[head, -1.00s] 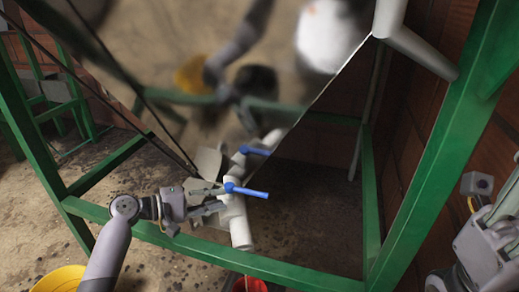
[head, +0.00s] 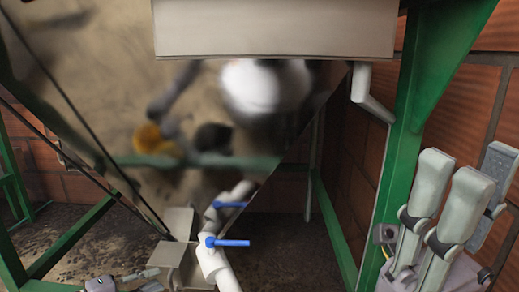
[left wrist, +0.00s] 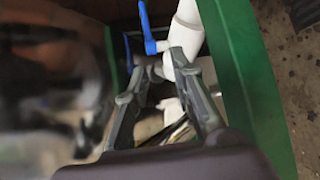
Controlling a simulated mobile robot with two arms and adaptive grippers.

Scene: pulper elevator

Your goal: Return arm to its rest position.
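My left gripper (head: 156,279) shows only in part at the bottom edge of the head view, left of the white pipe (head: 215,264) with its blue lever valve (head: 230,243). Its fingers are apart and empty. In the left wrist view, the open fingers (left wrist: 157,65) point toward the white pipe (left wrist: 188,30) and the blue lever (left wrist: 147,28). The lever is beyond the tips; I cannot tell the exact gap. My right gripper (head: 470,175) stands at the right of the head view, fingers pointing up, spread and empty.
A shiny metal hopper (head: 95,95) fills the upper left. A pale metal box (head: 275,28) hangs at the top. The green frame post (head: 425,100) stands close left of my right gripper, with a brick wall (head: 498,100) behind. A second blue lever (head: 229,205) is further back.

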